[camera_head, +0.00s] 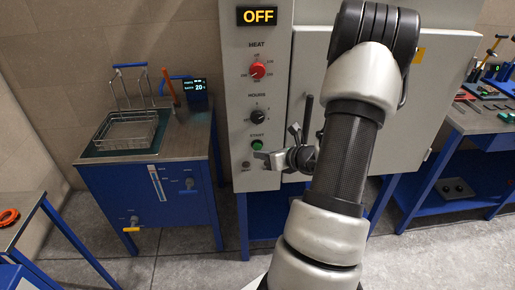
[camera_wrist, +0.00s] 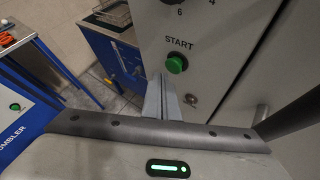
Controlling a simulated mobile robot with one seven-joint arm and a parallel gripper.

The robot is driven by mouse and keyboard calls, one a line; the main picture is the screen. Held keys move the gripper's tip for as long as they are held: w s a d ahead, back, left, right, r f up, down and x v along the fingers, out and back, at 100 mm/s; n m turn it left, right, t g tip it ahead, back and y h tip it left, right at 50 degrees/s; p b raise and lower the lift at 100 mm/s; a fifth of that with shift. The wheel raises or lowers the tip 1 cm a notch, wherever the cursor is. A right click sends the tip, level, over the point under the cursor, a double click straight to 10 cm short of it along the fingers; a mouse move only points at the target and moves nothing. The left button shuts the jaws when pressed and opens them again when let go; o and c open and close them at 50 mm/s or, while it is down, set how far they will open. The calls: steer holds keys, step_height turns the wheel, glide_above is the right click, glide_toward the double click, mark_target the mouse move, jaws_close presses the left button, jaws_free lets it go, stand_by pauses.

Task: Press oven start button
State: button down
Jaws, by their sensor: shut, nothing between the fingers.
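The green start button (camera_head: 257,145) sits on the grey oven's control panel (camera_head: 236,100), under the label START. The oven display (camera_head: 257,16) reads OFF.
A blue tank bench (camera_head: 152,205) with a wire basket (camera_head: 126,131) stands left of the oven. A workbench (camera_head: 478,118) with tools stands at right.

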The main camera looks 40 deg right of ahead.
steer(key=shift+w+d, duration=0.1)
steer(key=shift+w, duration=0.05)
steer(key=shift+w+d, duration=0.15)
steer(key=shift+w, duration=0.1)
steer(key=shift+w+d, duration=0.4)
steer(key=shift+w, duration=0.25)
stand_by(1.2)
steer(key=shift+s, duration=0.15)
steer(key=shift+s+a+b, duration=0.4)
steer(key=shift+s+a, duration=0.2)
steer(key=shift+s, duration=0.3)
steer(key=shift+s+a+b, duration=0.15)
steer(key=shift+s+a, duration=0.3)
steer(key=shift+s, duration=0.25)
steer(key=shift+s+a+b, duration=0.2)
steer(key=shift+s+a, duration=0.2)
steer(key=shift+s, duration=0.3)
steer(key=shift+s+a+b, duration=0.15)
steer(key=shift+s+a, duration=0.3)
steer(key=shift+s, duration=0.25)
steer(key=shift+a, duration=0.1)
